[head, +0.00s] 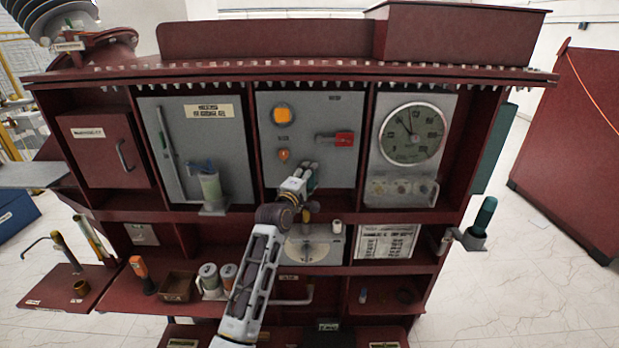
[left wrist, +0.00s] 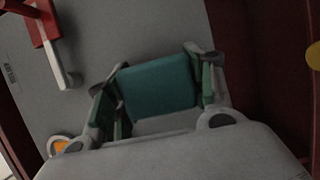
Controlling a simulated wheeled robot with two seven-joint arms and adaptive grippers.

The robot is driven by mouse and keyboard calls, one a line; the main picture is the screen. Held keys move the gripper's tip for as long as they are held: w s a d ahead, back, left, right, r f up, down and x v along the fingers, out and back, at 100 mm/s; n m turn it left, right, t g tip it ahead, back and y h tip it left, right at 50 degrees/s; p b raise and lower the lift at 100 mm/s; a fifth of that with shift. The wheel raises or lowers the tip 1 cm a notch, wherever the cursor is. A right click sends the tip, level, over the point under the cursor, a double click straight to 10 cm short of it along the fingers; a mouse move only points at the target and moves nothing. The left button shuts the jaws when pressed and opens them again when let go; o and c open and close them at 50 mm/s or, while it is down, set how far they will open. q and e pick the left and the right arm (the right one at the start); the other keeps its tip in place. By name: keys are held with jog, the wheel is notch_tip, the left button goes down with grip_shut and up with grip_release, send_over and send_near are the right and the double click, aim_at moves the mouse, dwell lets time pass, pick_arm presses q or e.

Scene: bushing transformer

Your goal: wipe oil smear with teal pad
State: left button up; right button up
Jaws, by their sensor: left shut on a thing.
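My left gripper (head: 303,176) reaches up to the lower part of the middle grey panel (head: 312,110). In the left wrist view the gripper (left wrist: 158,92) is shut on a teal pad (left wrist: 160,86), with a finger on each side of it. The pad is close to the grey panel surface; I cannot tell whether it touches. I cannot make out an oil smear for certain; the pad and gripper hide part of the panel. My right gripper is not in view.
A round gauge (head: 413,134) is at right.

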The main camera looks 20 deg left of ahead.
pick_arm(q)
jog(key=shift+s, duration=0.15)
jog(key=shift+s+d+p, duration=0.15)
jog(key=shift+s+p, duration=0.25)
jog(key=shift+s, duration=0.05)
jog(key=shift+s+d+p, duration=0.2)
jog(key=shift+s+p, duration=0.15)
jog(key=shift+s, duration=0.4)
jog(key=shift+s+d+p, duration=0.25)
jog(key=shift+s+p, duration=0.15)
jog(key=shift+s, duration=0.35)
jog(key=shift+s+d+p, duration=0.2)
jog(key=shift+s+p, duration=0.15)
jog(key=shift+s, duration=0.4)
jog(key=shift+s, duration=0.1)
jog(key=shift+s+d+p, duration=0.2)
jog(key=shift+s+p, duration=0.4)
jog(key=shift+s+d+p, duration=0.25)
jog(key=shift+s+p, duration=0.05)
jog(key=shift+s, duration=0.45)
